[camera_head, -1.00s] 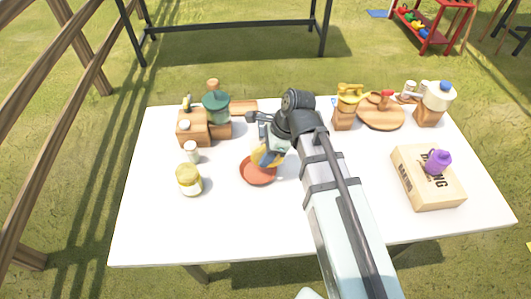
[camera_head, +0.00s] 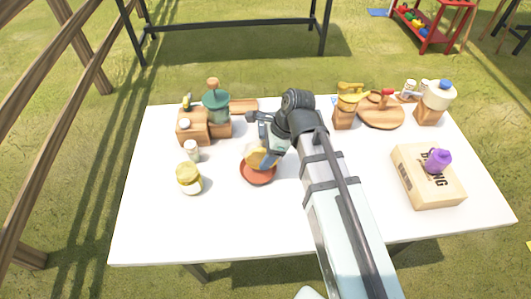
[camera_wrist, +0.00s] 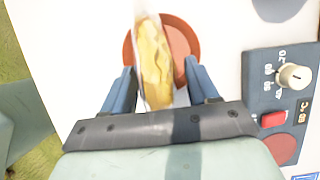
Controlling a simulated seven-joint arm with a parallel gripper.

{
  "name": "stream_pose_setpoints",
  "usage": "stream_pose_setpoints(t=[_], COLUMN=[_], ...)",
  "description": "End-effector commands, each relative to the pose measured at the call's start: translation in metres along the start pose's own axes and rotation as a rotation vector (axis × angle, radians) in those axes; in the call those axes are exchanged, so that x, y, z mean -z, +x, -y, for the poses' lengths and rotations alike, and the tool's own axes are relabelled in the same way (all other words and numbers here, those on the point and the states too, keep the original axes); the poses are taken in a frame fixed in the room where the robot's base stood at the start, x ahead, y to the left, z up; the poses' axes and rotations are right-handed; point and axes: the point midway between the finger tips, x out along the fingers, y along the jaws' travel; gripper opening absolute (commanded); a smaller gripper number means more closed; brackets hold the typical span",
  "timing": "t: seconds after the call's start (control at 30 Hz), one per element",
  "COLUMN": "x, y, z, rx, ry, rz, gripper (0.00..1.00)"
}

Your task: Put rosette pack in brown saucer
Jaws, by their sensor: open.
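The rosette pack (camera_head: 262,158), a yellow item in clear wrapping, stands on edge over the brown saucer (camera_head: 257,178) on the white table. In the wrist view the pack (camera_wrist: 154,62) rises between my fingers, with the reddish-brown saucer (camera_wrist: 184,40) beneath and around it. My gripper (camera_wrist: 160,76) is open, with a finger on each side of the pack and a visible gap on both sides. Whether the pack's lower edge rests on the saucer is hard to see.
A jar with a yellowish lid (camera_head: 189,178) and a small white-capped shaker (camera_head: 192,151) stand left of the saucer. A wooden box (camera_head: 428,176) with a purple item on top is at right. The front of the table is clear.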

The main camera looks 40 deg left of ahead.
Motion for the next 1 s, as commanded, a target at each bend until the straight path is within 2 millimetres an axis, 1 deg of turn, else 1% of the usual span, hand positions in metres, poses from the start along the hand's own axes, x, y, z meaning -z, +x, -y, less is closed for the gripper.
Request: stream_pose_setpoints(t=[0.17, 0.7, 0.8, 1.0], x=[-0.001, -0.001, -0.002, -0.001], y=[-0.015, -0.094, -0.105, -0.12], z=[0.001, 0.001, 0.001, 0.001], rx=[0.001, 0.001, 0.002, 0.001], ry=[0.0, 0.001, 0.0, 0.0], rz=[0.0, 0.0, 0.0, 0.0], gripper=[0.59, 0.59, 0.59, 0.59])
